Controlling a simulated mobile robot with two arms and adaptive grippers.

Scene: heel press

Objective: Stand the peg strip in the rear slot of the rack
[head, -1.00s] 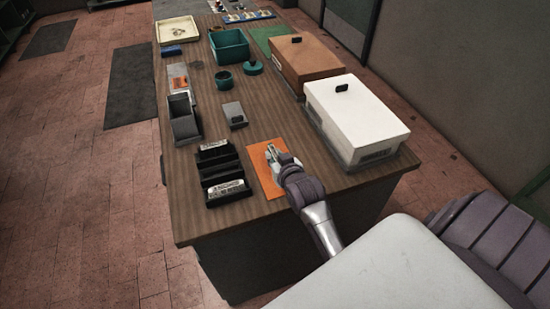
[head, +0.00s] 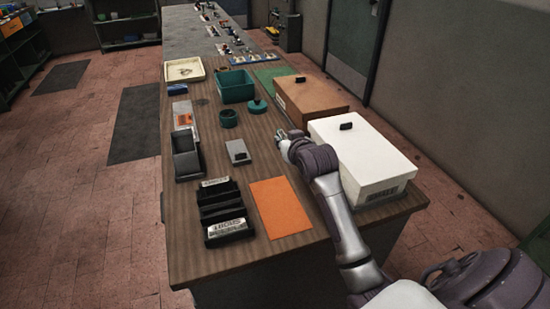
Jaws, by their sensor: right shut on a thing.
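The black rack (head: 224,213) stands near the front of the wooden table, with pale printed labels at its front and rear and dark slots between. The slots look empty. My right gripper (head: 282,137) is shut over the table, beyond the orange sheet and left of the white box. It holds a small thing, apparently the peg strip, mostly hidden by the fingers and too small to make out. The gripper is well apart from the rack, to its right and farther back. My left gripper is not in view.
The orange sheet (head: 281,207) lies bare right of the rack. A white box (head: 362,160) and brown box (head: 310,98) line the right side. A grey plate (head: 237,151), dark bin (head: 186,156) and green tub (head: 234,86) stand behind the rack.

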